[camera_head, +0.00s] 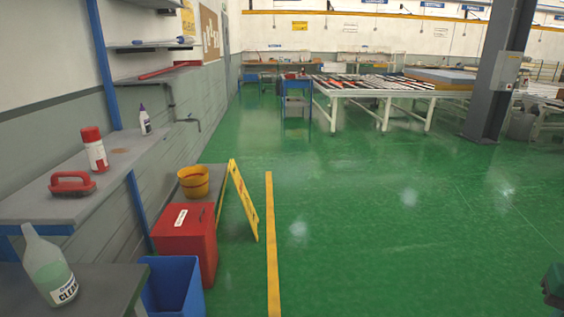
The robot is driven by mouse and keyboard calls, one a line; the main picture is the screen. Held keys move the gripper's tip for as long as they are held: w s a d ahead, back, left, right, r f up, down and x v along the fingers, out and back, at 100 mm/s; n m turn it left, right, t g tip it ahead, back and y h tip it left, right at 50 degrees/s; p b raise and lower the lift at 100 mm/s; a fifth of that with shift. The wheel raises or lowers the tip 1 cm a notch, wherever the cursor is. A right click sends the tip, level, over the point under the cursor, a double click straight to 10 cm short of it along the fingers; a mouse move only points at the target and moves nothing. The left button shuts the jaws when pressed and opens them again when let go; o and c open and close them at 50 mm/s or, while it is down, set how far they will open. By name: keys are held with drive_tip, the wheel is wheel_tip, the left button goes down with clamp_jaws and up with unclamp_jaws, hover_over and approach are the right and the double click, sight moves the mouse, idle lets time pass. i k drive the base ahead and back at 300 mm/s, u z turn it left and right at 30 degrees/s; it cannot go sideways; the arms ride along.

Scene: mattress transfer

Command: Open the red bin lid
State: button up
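The red bin (207,250) stands on the green floor at the lower left, against the wall side. Its flat red lid (195,221) looks closed and carries a small white label. The bin's lower front is partly hidden by a blue bin in front of it. My gripper is not in view.
An open blue bin (172,287) stands before the red one. A yellow bucket (194,182) and a yellow floor sign (243,200) stand behind it. A shelf (85,195) with bottles and a brush is at left. A dark object (553,286), unclear, is at right. The floor's middle is clear.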

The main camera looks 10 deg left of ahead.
sight(177, 220)
drive_tip(key=u, duration=0.1)
drive_tip(key=i, duration=1.15)
drive_tip(key=u, duration=0.55)
drive_tip(key=i, duration=1.15)
drive_tip(key=u, duration=0.65)
drive_tip(key=i, duration=0.7)
drive_tip(key=u, duration=0.2)
